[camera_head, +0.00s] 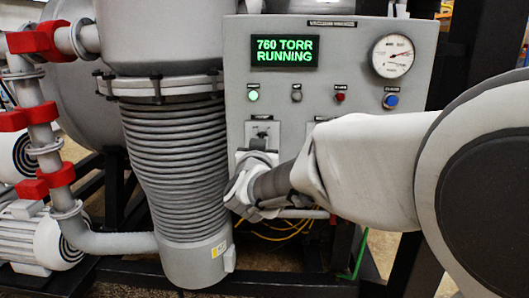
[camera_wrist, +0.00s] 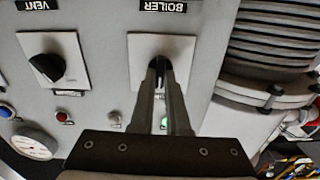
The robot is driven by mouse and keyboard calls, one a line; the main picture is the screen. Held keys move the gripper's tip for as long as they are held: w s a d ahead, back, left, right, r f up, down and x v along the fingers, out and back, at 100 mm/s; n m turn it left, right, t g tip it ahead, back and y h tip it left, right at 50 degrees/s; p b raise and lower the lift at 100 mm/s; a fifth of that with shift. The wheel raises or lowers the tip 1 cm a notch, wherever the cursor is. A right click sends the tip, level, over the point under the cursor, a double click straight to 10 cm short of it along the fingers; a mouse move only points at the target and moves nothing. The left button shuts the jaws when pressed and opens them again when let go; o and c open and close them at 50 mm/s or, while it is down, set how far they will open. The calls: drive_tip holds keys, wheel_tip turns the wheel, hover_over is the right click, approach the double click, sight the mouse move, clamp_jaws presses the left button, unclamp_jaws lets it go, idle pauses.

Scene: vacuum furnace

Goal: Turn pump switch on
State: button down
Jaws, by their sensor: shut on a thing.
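The control panel (camera_head: 237,60) faces me, with a display (camera_head: 284,51) reading "760 TORR RUNNING". A rotary switch on a white plate (camera_head: 262,132) sits at its lower left. My gripper (camera_wrist: 161,72) is in front of this switch, its fingers closed around the dark knob. In the wrist view, which is upside down, the switch's plate (camera_wrist: 139,48) shows behind the fingertips. The knob is mostly hidden between the fingers, so its angle is hard to tell. This switch's own label is hidden. A "BOILER" label (camera_wrist: 164,6) lies on the panel beyond the plate.
A second rotary switch (camera_wrist: 48,67) sits beside the held one, near a "VENT" label (camera_wrist: 36,4). A green lamp (camera_head: 253,96) is lit; a red button (camera_head: 340,97), blue button (camera_head: 390,101) and gauge (camera_head: 393,56) are nearby. A ribbed grey column (camera_head: 178,150) stands close left.

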drive_tip(key=m+b, duration=0.3)
drive_tip(key=m, duration=0.2)
drive_tip(key=shift+f, duration=0.15)
drive_tip(key=shift+m, duration=0.4)
drive_tip(key=c, duration=0.9)
unclamp_jaws()
drive_tip(key=s+p, duration=0.2)
drive_tip(key=s, duration=1.5)
drive_tip(key=shift+s+a, duration=0.25)
